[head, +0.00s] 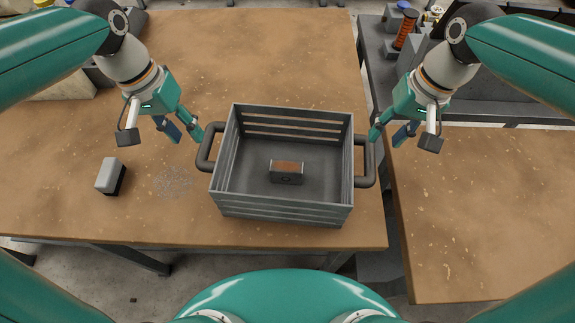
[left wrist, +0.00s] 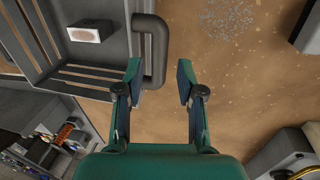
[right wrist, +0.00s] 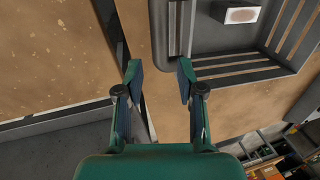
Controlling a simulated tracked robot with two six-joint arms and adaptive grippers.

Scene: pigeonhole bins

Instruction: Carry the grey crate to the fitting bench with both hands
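The grey slatted crate (head: 285,212) stands upright on a brown-topped bench (head: 60,205). It has a dark handle on its left side (head: 207,148) and one on its right side (head: 366,162). A small box with a brown top (head: 287,170) lies inside. My left gripper (head: 186,134) is open and empty near the left handle; in the left wrist view that handle (left wrist: 155,50) shows beyond the fingertips. My right gripper (head: 388,135) is open and empty near the right handle; in the right wrist view that handle (right wrist: 175,30) shows beyond the right-hand finger.
A grey and black block (head: 110,176) lies left of the crate, and a patch of small grey bits (head: 173,181) lies between them. A second brown-topped bench (head: 480,220) stands at the right across a narrow gap; its visible top is clear. An orange-brown spool (head: 406,30) stands behind it.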

